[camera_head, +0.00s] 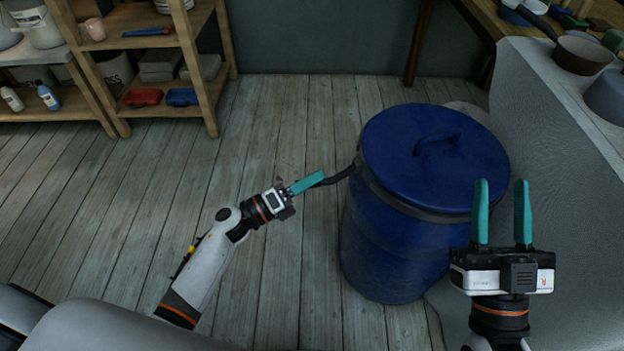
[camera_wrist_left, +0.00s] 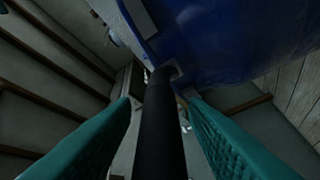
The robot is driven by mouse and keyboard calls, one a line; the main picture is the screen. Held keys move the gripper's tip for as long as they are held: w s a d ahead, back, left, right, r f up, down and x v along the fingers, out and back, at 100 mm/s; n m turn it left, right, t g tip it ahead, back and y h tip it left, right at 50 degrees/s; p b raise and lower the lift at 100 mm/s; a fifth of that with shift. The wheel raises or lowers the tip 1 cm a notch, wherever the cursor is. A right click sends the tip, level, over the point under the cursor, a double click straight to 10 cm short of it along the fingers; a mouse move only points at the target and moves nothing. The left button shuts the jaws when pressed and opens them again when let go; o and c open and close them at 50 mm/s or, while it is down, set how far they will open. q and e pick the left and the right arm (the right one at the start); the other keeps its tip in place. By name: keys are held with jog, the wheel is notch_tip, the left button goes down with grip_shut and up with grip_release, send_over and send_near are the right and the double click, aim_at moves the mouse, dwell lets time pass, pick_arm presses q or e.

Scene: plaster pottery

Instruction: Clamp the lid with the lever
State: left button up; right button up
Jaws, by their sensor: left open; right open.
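A blue barrel (camera_head: 388,249) stands on the floor at the centre right. Its blue lid (camera_head: 434,160) lies on top, with a handle in the middle. A dark band (camera_head: 425,212) runs around the rim. The black lever (camera_head: 338,176) sticks out to the left from the rim. My left gripper (camera_head: 318,180) is at the lever's outer end. In the left wrist view the lever (camera_wrist_left: 160,125) runs between the two open teal fingers (camera_wrist_left: 160,112). I cannot tell whether they touch it. My right gripper (camera_head: 501,190) is open and empty, in front of the barrel's right side.
A wooden shelf (camera_head: 222,60) with boxes and tools stands at the upper left. A grey-covered block (camera_head: 540,110) stands close on the barrel's right, with pans (camera_head: 582,54) on it. The plank floor left of the barrel is clear.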

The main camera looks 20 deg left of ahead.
pick_arm(q)
jog(key=shift+w+d, duration=0.2)
grip_shut()
dwell(0.3)
